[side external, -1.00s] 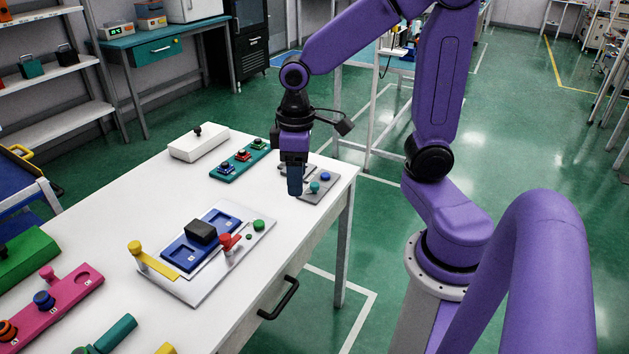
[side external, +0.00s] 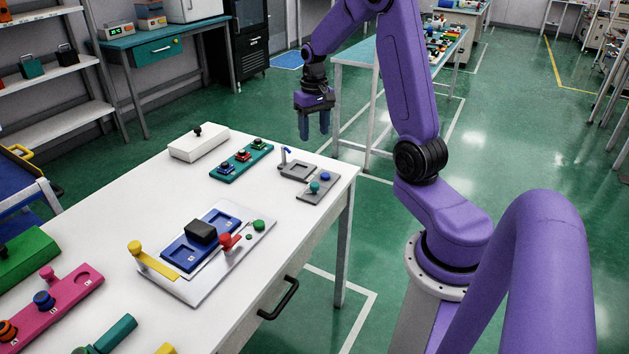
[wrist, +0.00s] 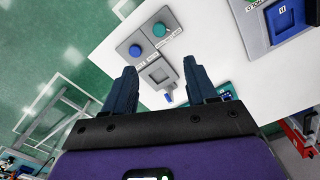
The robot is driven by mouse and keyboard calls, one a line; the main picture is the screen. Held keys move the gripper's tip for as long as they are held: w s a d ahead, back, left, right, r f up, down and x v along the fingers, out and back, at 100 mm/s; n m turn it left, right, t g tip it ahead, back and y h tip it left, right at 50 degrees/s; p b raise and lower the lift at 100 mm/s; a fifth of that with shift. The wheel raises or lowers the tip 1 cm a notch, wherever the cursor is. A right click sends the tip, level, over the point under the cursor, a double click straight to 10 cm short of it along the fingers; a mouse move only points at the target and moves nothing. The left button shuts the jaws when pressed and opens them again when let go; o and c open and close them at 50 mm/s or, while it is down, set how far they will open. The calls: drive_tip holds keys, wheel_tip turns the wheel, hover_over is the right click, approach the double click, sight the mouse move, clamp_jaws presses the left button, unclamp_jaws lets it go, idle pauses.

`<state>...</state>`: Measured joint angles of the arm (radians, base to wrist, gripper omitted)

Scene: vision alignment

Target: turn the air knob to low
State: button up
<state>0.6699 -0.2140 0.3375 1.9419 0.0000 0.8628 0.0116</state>
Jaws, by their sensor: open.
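A grey panel (side external: 321,192) lies near the far right corner of the white table. It bears a teal knob (side external: 315,187) and a blue knob (side external: 326,176). Both also show in the wrist view, teal (wrist: 159,29) and blue (wrist: 135,51), with small labels too blurred to read. I cannot tell which knob is the air knob or its setting. Beside the panel is a grey square-recessed plate (side external: 297,171) with a small blue upright piece (side external: 286,154) at its edge. My gripper (side external: 314,132) is open and empty, raised above and beyond these panels, fingers pointing down.
A teal panel with several small knobs (side external: 233,167) and a white box with a black knob (side external: 198,145) are to the left. A blue double-recessed board with a black block (side external: 201,232) is nearer the camera. Bare white table (side external: 270,200) lies between.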

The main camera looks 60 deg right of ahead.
sight(315, 184)
wheel_tip(315, 184, down, 17)
drive_tip(key=shift+f, duration=0.2)
idle(0.5)
drive_tip(key=c, duration=1.1)
drive_tip(key=shift+o, duration=0.2)
drive_tip(key=shift+m, duration=0.4)
drive_tip(key=m, duration=0.5)
drive_tip(key=shift+m, duration=0.4)
drive_tip(key=o, duration=1.1)
drive_tip(key=shift+c, duration=0.2)
